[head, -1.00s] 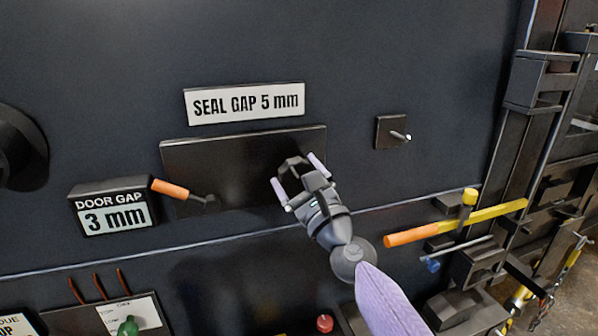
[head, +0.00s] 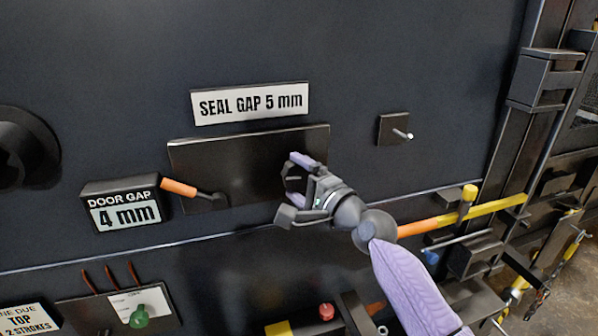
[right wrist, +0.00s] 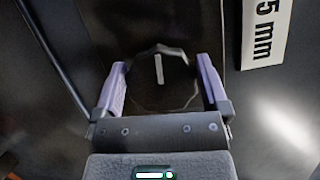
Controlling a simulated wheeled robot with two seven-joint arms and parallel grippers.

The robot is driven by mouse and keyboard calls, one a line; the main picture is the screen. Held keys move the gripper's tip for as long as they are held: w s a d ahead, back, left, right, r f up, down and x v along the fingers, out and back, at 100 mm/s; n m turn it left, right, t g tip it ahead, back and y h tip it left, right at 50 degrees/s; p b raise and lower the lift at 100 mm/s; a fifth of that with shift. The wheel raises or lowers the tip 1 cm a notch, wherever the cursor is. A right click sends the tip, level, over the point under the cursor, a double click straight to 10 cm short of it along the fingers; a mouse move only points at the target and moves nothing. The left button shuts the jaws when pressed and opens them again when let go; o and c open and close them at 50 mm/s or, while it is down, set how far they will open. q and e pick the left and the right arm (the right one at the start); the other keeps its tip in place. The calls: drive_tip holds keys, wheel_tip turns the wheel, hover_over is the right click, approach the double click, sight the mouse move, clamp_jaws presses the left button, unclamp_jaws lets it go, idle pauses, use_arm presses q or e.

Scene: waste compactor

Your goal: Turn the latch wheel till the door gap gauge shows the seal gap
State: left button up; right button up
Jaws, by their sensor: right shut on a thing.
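The door gap gauge (head: 125,213) reads 4 mm. The sign (head: 251,103) above the dark panel reads SEAL GAP 5 mm. My right gripper (head: 293,186) is at the right part of that panel, shut on the latch wheel. In the right wrist view the latch wheel (right wrist: 162,82) is a dark, many-sided knob with a pale line mark, between the two lilac fingers of the gripper (right wrist: 160,66). In the head view the gripper largely hides the wheel. My left gripper is not in view.
A small plate with a peg (head: 393,130) is to the right. A yellow bar with an orange grip (head: 450,217) lies behind my right arm. A green knob (head: 138,317) is at lower left.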

drive_tip(key=n+p, duration=0.1)
drive_tip(key=n, duration=0.1)
drive_tip(key=n+g+h+p, duration=0.1)
drive_tip(key=n+p, duration=0.1)
drive_tip(key=n, duration=0.1)
drive_tip(key=shift+f+h, duration=0.15)
drive_tip(key=shift+h, duration=0.15)
drive_tip(key=shift+f+n+g+h+p, duration=0.15)
drive_tip(key=shift+n+g+h+p, duration=0.4)
drive_tip(key=shift+n+p, duration=0.65)
drive_tip(key=shift+d+f+n+h+p, duration=0.15)
drive_tip(key=shift+n+h+p, duration=0.2)
drive_tip(key=shift+n+p, duration=0.2)
drive_tip(key=o, duration=0.9)
drive_tip(key=v, duration=0.9)
drive_tip(key=shift+s+d+b, duration=0.15)
drive_tip(key=shift+s+b, duration=0.15)
drive_tip(key=shift+s, duration=0.05)
